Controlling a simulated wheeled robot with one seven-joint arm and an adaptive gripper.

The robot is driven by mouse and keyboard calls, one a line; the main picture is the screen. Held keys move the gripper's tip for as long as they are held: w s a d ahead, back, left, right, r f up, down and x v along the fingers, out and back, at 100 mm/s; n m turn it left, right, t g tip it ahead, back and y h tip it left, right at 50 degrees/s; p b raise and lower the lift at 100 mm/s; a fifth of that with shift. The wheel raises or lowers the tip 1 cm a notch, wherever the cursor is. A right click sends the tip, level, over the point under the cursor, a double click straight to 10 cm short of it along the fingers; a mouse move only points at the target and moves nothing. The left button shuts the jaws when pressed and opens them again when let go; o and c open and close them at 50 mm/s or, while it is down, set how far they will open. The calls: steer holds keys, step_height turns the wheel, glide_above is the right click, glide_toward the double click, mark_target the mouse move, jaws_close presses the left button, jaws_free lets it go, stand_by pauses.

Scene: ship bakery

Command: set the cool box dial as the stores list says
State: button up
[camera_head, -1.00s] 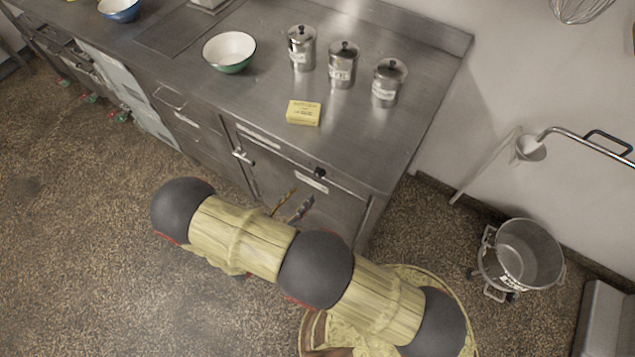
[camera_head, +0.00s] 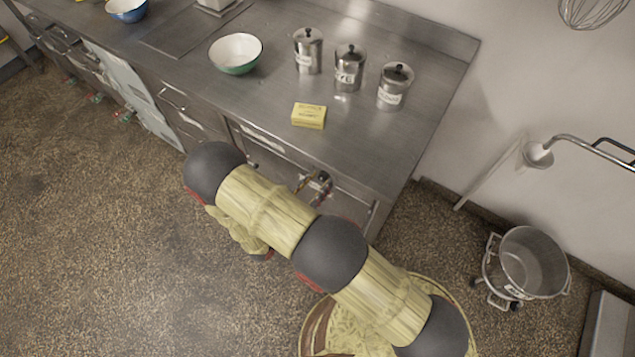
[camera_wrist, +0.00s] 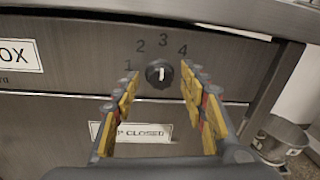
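The black dial (camera_wrist: 159,72) is on the metal front of the cool box, with the numbers 1, 2, 3 and 4 in an arc above it. A pale mark shows on its knob; I cannot tell surely which number it points to. My gripper (camera_wrist: 160,80) is open, its yellow-padded fingers to the left and right of the dial, not closed on it. In the head view my gripper (camera_head: 316,184) is at the cool box front (camera_head: 345,190) and hides the dial. A label ending in "OX" (camera_wrist: 17,55) is left of the dial. No stores list is recognisable.
A yellow packet (camera_head: 309,116), a bowl (camera_head: 236,70) and three canisters (camera_head: 348,73) stand on the counter (camera_head: 270,100) above. A wheeled metal pot (camera_head: 531,262) is on the floor at right.

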steer(key=shift+c, duration=1.1)
steer(key=c, duration=0.7)
jaws_close()
steer(key=m, duration=0.4)
steer(key=shift+b, duration=0.4)
steer(key=m+b, duration=0.1)
steer(key=m, duration=0.3)
steer(key=shift+y, duration=0.3)
steer(key=m+b, duration=0.2)
steer(key=m, duration=0.1)
steer(key=shift+m, duration=0.3)
steer(key=shift+s+d+m+y+b, duration=0.1)
steer(key=shift+m+y+b, duration=0.6)
steer(key=shift+m, duration=1)
steer(key=shift+r, duration=0.1)
